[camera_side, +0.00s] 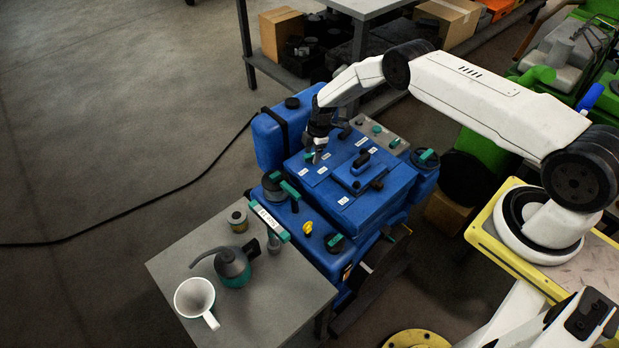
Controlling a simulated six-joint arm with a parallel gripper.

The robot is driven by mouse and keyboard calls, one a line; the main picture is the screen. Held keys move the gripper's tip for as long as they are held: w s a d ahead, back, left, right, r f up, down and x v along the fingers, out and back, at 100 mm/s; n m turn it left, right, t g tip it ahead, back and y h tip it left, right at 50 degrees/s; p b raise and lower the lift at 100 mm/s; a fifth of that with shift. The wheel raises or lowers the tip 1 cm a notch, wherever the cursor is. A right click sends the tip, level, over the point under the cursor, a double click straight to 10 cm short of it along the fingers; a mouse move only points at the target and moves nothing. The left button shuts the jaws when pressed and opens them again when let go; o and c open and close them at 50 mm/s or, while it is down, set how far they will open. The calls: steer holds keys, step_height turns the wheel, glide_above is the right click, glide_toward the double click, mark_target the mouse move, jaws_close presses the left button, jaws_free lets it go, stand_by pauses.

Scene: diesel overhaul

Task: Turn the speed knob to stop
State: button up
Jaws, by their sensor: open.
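The blue diesel engine (338,200) stands in the middle of the side view. Its top carries several white labels too small to read. Several knobs and caps with teal grips show: a pair on the grey panel (380,135) at its back, a dark round one (336,243) at the front, one (426,158) at the right and one (274,186) at the left. I cannot tell which is the speed knob. My gripper (317,156) is open and points down just above the left back part of the blue top. Whether it touches anything there is unclear.
A blue tank (272,142) stands behind the engine. A shelf with boxes is at the back. Floor at left is clear except a black cable.

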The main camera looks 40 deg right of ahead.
steer(key=shift+r, duration=2.75)
steer(key=shift+a+r+n+h, duration=0.25)
steer(key=shift+r+n+h, duration=0.3)
steer(key=shift+n, duration=0.65)
steer(key=shift+w+r+n+g+h, duration=0.1)
steer(key=shift+r+n+g+h, duration=0.2)
steer(key=shift+r+n+h, duration=0.6)
steer(key=shift+f+y, duration=0.35)
steer(key=shift+f, duration=0.05)
steer(key=shift+f, duration=2.25)
steer(key=m, duration=0.3)
steer(key=shift+r+m, duration=0.1)
steer(key=shift+m, duration=0.2)
steer(key=shift+f+m, duration=0.25)
steer(key=shift+m, duration=0.05)
steer(key=shift+f, duration=1.4)
